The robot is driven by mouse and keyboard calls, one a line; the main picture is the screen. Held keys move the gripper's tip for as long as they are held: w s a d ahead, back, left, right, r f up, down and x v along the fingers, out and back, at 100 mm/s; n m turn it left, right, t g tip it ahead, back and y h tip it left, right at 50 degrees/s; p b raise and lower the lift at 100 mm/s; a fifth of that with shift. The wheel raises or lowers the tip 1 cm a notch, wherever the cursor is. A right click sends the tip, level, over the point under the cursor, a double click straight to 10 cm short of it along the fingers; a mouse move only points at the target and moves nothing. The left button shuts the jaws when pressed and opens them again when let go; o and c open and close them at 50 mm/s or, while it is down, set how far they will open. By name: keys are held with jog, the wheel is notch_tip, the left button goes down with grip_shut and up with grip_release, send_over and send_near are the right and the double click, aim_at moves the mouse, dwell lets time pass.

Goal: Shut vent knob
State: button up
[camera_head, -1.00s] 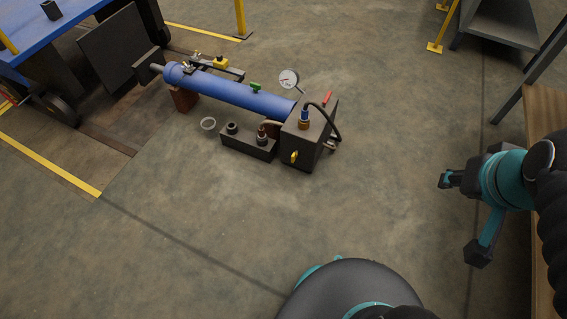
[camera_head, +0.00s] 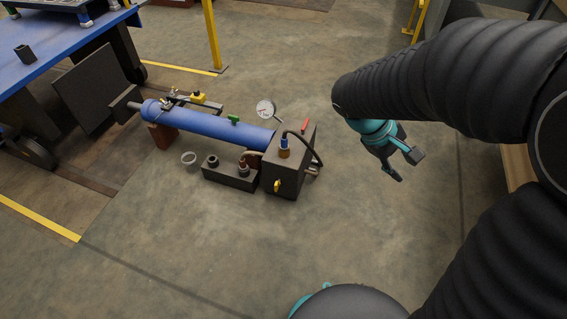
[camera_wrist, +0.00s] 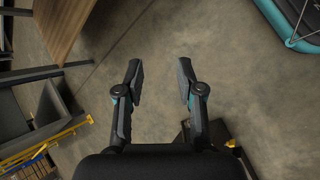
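A dark pump block (camera_head: 290,170) stands on the floor at the end of a blue cylinder (camera_head: 210,126). A small yellow knob (camera_head: 277,185) sits on its front face, and a red handle (camera_head: 306,124) is on its top. A green lever (camera_head: 234,119) sits on the cylinder. I cannot tell from its look which of these is the vent knob. My gripper (camera_head: 406,164) hangs right of the block, apart from it. In the wrist view my gripper (camera_wrist: 159,75) has its two fingers spread with nothing between them.
A pressure gauge (camera_head: 266,109) and a black hose (camera_head: 312,147) stand by the block. A small dark box (camera_head: 230,174) and a grey ring (camera_head: 189,158) lie left of it. A blue table (camera_head: 70,45) is at upper left. The floor in front is clear.

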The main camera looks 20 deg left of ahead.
jog(key=w+a+f+n+t+h, duration=0.35)
jog(key=w+a+f+n, duration=0.25)
jog(key=w+a+f, duration=0.25)
jog(key=n+t+y, duration=0.3)
jog(key=n+t, duration=0.8)
jog(key=n, duration=0.3)
send_near(275, 186)
jog(key=w+d+r, duration=0.2)
jog(key=d+r, duration=0.7)
jog(key=r, duration=0.2)
jog(key=s+a+f+n+t+y, duration=0.1)
jog(key=s+a+f+n+y, duration=0.2)
jog(key=f, duration=0.3)
jog(key=s+a+f+n+t+y, duration=0.1)
jog(key=s+a+f+n+y, duration=0.15)
jog(key=f+y, duration=0.2)
jog(key=shift+n+h, duration=0.25)
jog(key=shift+h, duration=0.15)
jog(key=w, duration=0.9)
jog(key=w+d+f, duration=0.1)
jog(key=w, duration=0.3)
jog(key=shift+w, duration=0.2)
grip_shut()
